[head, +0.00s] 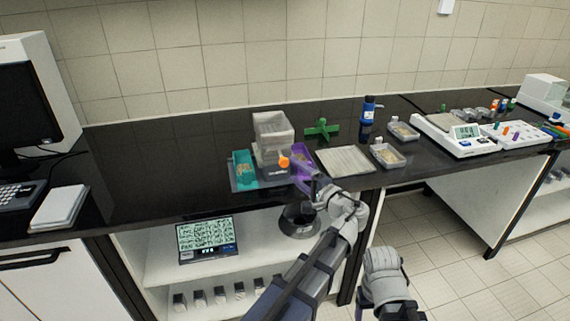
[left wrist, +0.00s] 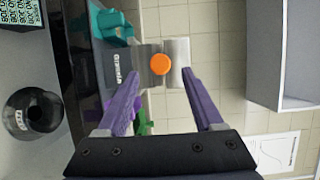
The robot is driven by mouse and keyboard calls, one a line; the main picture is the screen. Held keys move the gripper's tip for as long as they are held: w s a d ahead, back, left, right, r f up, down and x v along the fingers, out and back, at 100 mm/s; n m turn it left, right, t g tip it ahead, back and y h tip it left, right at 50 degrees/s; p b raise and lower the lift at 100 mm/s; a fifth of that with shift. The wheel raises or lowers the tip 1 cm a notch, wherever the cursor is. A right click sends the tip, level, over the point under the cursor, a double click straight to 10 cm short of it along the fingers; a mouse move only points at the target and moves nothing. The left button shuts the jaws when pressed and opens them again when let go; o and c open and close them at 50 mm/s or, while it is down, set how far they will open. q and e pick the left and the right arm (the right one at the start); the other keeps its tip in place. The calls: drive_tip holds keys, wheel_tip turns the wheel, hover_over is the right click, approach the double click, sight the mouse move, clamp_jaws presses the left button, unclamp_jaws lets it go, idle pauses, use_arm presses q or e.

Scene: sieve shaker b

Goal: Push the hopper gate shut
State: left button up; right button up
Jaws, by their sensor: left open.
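The sieve shaker's hopper (head: 272,130) is a pale grey box on a grey body on the dark bench. Its orange gate knob (head: 284,162) faces me at the front. In the left wrist view the orange knob (left wrist: 160,64) sits in front of a grey metal plate (left wrist: 180,52). My left gripper (head: 303,177) is in front of the shaker, just right of and below the knob in the head view. Its purple fingers (left wrist: 156,76) are spread and empty, with the knob showing between their tips; I cannot tell any contact.
A teal bin (head: 244,160) stands left of the shaker and a purple bin (head: 301,156) right of it. A green cross-shaped piece (head: 322,129), a pale tray (head: 345,160) and a blue bottle (head: 368,112) stand farther right.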

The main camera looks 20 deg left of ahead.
sight(285, 163)
use_arm(q)
drive_tip(key=shift+x, duration=3.15)
drive_tip(key=shift+c, duration=0.2)
clamp_jaws()
